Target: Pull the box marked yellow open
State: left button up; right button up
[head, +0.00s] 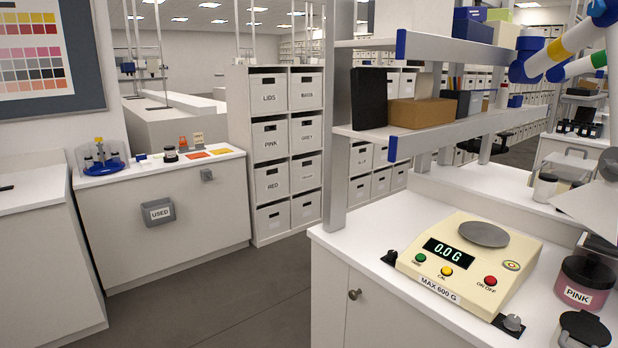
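White storage boxes fill the cubbies of a white shelf unit (233,165) in the middle distance. Legible labels include a box marked LIDS (268,95), one marked PINK (270,141) and one marked RED (273,181). The other labels are small or unclear, among them those on the bottom-left box (273,217) and bottom-right box (306,208). I cannot read YELLOW on any box. The boxes' fronts look flush with the unit. Parts of my arm with blue joints show at the upper right; I make out no gripper there. My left gripper is not in view.
A bench with a cream scale (470,262) reading 0.0 G and a jar marked PINK (582,285) stands at near right. A white counter (160,210) with a grey bin marked USED (158,212) is at left. Grey floor (250,300) lies open between them.

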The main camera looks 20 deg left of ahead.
aim_at(306, 167)
jog(key=i+j+u, duration=0.35)
jog(key=i+u, duration=0.3)
jog(key=i+j+u, duration=0.4)
jog(key=i+u, duration=0.4)
jog(key=i, duration=0.15)
jog(key=i+u, duration=0.4)
jog(key=i+z, duration=0.3)
jog(key=i, duration=0.3)
jog(key=i+z, duration=0.35)
jog(key=i, duration=0.2)
jog(key=i+j+z, duration=0.3)
jog(key=i, duration=0.25)
jog(key=i+l+z, duration=0.15)
jog(key=i+z, duration=1.05)
jog(key=z, duration=0.15)
